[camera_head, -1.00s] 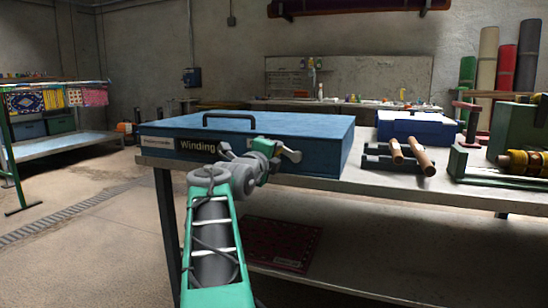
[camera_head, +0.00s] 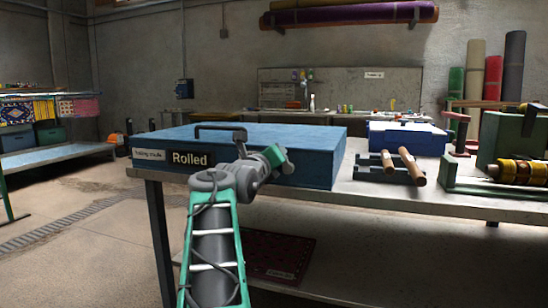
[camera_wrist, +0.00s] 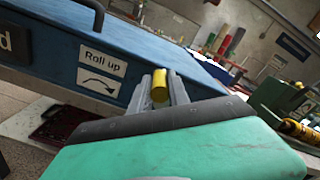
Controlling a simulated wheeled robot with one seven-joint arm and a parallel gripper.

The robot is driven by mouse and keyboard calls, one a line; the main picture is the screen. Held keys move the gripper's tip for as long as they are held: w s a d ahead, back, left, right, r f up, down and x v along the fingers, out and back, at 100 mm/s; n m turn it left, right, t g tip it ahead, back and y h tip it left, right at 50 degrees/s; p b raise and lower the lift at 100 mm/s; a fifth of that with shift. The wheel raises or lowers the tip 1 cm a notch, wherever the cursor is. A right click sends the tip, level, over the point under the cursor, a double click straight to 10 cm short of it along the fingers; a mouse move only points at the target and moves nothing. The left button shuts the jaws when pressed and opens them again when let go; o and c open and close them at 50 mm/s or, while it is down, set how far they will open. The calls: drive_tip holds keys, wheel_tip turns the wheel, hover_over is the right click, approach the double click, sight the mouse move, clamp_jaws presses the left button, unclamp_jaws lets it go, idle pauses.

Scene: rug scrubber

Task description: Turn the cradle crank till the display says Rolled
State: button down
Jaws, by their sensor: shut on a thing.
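The blue cradle box (camera_head: 314,162) lies on the bench, with a black handle on top. Its front display (camera_head: 190,159) reads "Rolled". In the wrist view a "Roll up" label with a curved arrow (camera_wrist: 101,69) is on the blue front face (camera_wrist: 50,60). My gripper (camera_wrist: 163,92) is shut on a yellow crank knob (camera_wrist: 160,85), close in front of that face and to the right of the label. In the head view my arm's end covers the crank at the front of the box.
To the right on the bench (camera_head: 440,207) are a blue case (camera_head: 405,137), a dark rack with wooden rollers (camera_head: 416,166) and a green machine with a yellow spool (camera_head: 515,172). A red patterned rug (camera_head: 278,256) lies below. The floor at left is open.

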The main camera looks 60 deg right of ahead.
drive_tip(key=shift+s, duration=0.1)
idle(0.3)
drive_tip(key=c, duration=1.3)
unclamp_jaws()
drive_tip(key=shift+o, duration=0.2)
drive_tip(key=shift+a, duration=0.1)
drive_tip(key=s+a+p, duration=0.1)
drive_tip(key=a, duration=0.6)
drive_tip(key=shift+a, duration=0.25)
